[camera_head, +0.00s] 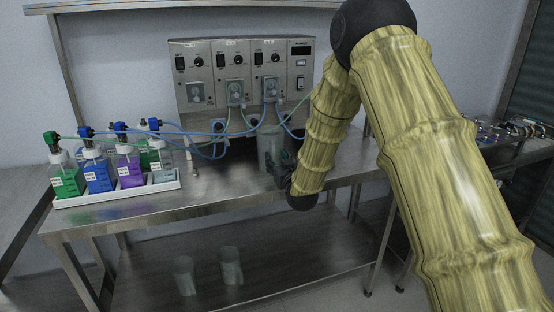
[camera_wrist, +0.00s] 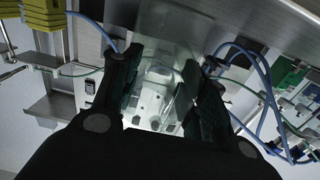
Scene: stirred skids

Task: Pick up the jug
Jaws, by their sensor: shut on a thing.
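A clear, greyish jug (camera_head: 269,142) stands upright at the bench top's right part, in front of the pump unit. My gripper (camera_head: 279,168) is shut on it from the front right, low on its side. In the wrist view, the see-through jug (camera_wrist: 168,35) lies between the two dark fingers of my gripper (camera_wrist: 165,85). My fingers hide part of the jug's lower end in the head view. I cannot tell whether its base touches the bench.
A grey pump unit (camera_head: 243,75) with blue and green tubes stands behind the jug. A white tray (camera_head: 118,194) of bottles with coloured liquids is at the left of the steel bench (camera_head: 215,190). Two clear vessels (camera_head: 183,275) (camera_head: 230,266) stand on the lower shelf.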

